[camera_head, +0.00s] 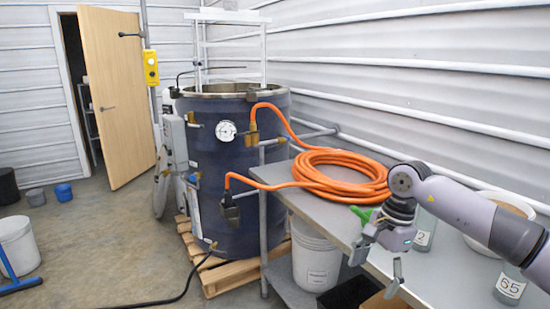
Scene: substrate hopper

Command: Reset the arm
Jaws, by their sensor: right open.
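My right arm (465,205) reaches in from the right edge over the metal table. Its gripper (375,274) points down near the table's front edge. Its two fingers are spread apart with nothing between them. My left gripper is not in this view. The large dark blue hopper drum (235,165) stands on a wooden pallet (225,275), left of the table. A round gauge (226,130) is on its side.
A coiled orange hose (345,185) lies on the table (290,200), linked to the drum. A green item (361,214) is beside my right wrist. Labelled jars (424,235) and a round container (505,204) stand under or behind my arm. A white bucket (315,258) is below.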

